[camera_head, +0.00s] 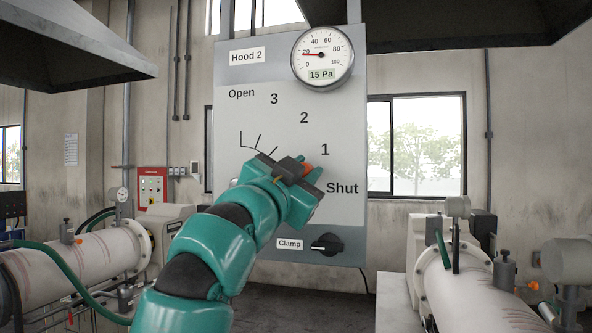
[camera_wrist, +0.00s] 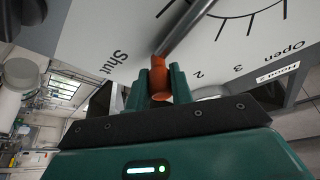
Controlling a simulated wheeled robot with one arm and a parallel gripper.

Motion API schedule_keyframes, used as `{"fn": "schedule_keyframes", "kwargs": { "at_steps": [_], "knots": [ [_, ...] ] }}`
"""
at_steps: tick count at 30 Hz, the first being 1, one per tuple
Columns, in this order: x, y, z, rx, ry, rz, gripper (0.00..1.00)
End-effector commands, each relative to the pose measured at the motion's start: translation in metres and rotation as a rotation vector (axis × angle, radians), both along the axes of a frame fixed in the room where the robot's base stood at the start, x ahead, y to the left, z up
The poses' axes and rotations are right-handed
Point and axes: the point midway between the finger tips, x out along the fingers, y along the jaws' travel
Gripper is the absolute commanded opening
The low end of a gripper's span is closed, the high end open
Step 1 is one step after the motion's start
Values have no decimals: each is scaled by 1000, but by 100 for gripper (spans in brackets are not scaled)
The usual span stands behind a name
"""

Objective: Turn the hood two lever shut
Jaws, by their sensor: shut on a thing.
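The hood two panel (camera_head: 290,120) stands ahead, with a dial marked Open, 3, 2, 1 and Shut (camera_head: 342,188). The lever is a grey rod (camera_wrist: 187,28) with an orange grip (camera_head: 308,169), which also shows in the wrist view (camera_wrist: 158,75). My gripper (camera_wrist: 160,86) is shut on the orange grip, one teal finger on each side. In the wrist view the grip lies between Shut and 2, and the 1 is hidden. In the head view my gripper (camera_head: 301,172) and arm hide the rod and pivot.
A gauge (camera_head: 323,56) at the panel's top right reads 15 Pa. A black clamp knob (camera_head: 327,244) sits low on the panel, its white line roughly level. Dark hoods hang above.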

Motion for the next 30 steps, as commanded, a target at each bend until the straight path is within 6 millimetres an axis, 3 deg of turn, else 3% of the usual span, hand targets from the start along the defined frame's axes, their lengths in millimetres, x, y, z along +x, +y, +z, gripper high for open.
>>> {"fn": "schedule_keyframes", "kwargs": {
  "at_steps": [12, 29, 30],
  "knots": [
    [-1, -3, -29, 198, -64, 0, 0],
    [0, -3, -36, 234, -72, -1, 0],
    [0, -3, -36, 234, -72, -1, 24]
  ]
}}
